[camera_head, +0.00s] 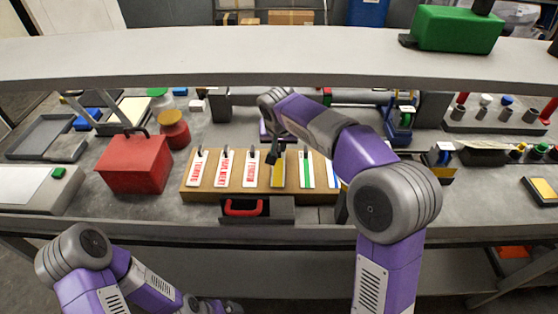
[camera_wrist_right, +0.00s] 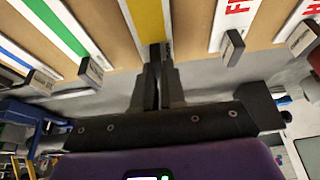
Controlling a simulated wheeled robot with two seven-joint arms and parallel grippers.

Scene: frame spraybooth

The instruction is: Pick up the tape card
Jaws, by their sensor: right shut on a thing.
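A wooden rack (camera_head: 230,195) on the bench holds a row of upright-marked cards. The card with the yellow stripe (camera_head: 278,172) lies in its middle and also shows in the right wrist view (camera_wrist_right: 153,22). My right gripper (camera_head: 273,155) is at that card's far end, reaching down from above. In the wrist view its fingers (camera_wrist_right: 157,72) are shut on the dark tab at the end of the yellow-striped card. The card looks to be still at the rack's surface.
Red-lettered cards (camera_head: 224,168) lie left of the held one, a green-striped card (camera_head: 307,170) right of it. A red box (camera_head: 135,163) stands left of the rack. An overhead shelf (camera_head: 200,58) spans the bench.

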